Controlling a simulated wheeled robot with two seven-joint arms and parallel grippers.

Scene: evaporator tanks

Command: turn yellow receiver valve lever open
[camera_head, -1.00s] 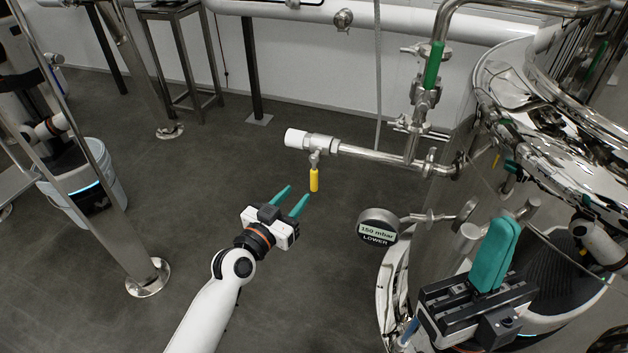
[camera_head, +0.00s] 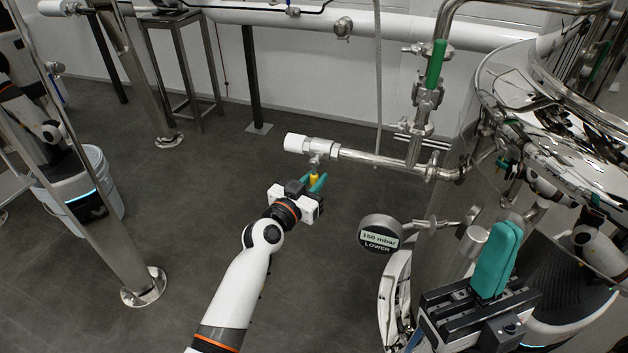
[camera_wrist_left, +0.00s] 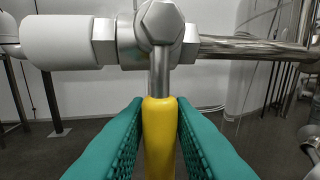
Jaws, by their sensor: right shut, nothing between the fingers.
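The yellow receiver valve lever (camera_wrist_left: 159,140) hangs straight down below the valve body (camera_wrist_left: 161,25) in the left wrist view. In the head view only a small yellow part (camera_head: 314,181) of the lever shows. My left gripper (camera_head: 315,180) has its teal fingers on either side of the lever; in the wrist view both fingers press close against its sides, with no clear gap. The lever's lower end is hidden. My right gripper (camera_head: 497,260) is shut and empty at the lower right, fingers together, away from the valve.
The valve ends in a white cap (camera_head: 296,143) and sits on a horizontal steel pipe (camera_head: 372,157). A gauge (camera_head: 379,235) reading "150 mbar LOWER" stands right of my left gripper. A shiny tank fills the right side. Open floor lies to the left.

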